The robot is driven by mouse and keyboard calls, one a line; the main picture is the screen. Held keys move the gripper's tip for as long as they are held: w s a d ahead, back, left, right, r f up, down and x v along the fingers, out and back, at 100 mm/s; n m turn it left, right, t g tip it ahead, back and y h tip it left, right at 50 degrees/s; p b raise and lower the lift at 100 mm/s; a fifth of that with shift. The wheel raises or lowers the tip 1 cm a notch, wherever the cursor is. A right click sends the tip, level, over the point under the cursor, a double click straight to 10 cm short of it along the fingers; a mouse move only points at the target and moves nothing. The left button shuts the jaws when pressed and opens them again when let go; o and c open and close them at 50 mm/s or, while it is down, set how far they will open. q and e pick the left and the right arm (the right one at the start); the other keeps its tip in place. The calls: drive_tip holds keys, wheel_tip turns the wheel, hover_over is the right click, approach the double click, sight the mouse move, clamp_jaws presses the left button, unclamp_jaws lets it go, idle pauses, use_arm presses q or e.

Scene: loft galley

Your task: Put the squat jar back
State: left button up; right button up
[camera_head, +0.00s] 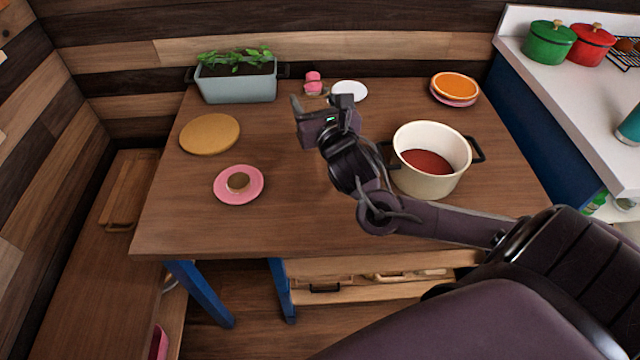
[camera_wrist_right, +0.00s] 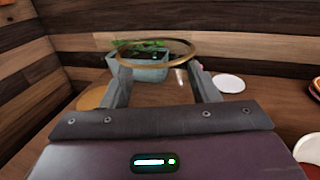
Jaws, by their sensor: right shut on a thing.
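My right gripper (camera_head: 320,101) is over the back middle of the table, its fingers pointing away toward the wall. In the right wrist view its fingers (camera_wrist_right: 156,75) stand apart on either side of a round, see-through thing with a thin brown rim (camera_wrist_right: 155,60). This looks like the squat jar, held between the fingers. Its clear body hardly shows, and I cannot make it out in the head view. I cannot tell whether its base touches the table. My left gripper is not in view.
On the table (camera_head: 290,225) are a grey planter (camera_head: 237,84), a small pink pot (camera_head: 313,84), a white plate (camera_head: 350,90), a tan round board (camera_head: 210,134), a pink plate (camera_head: 256,193) with a brown round piece, orange-topped stacked dishes (camera_head: 455,87) and a cream pot (camera_head: 425,185) beside my right forearm.

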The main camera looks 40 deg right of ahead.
drive_tip(key=shift+d+f, duration=0.3)
wheel_tip(320, 180, down, 14)
drive_tip(key=shift+s+f+b, duration=0.15)
drive_tip(key=shift+f+b, duration=0.05)
drive_tip(key=shift+b, duration=0.35)
drive_tip(key=shift+f, duration=0.2)
wheel_tip(320, 180, down, 4)
drive_tip(key=shift+r+b, duration=0.2)
drive_tip(key=shift+b, duration=0.15)
drive_tip(key=shift+f, duration=0.3)
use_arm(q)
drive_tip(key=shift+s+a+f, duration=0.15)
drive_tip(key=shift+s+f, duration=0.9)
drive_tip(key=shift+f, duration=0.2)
use_arm(e)
drive_tip(key=shift+f, duration=0.1)
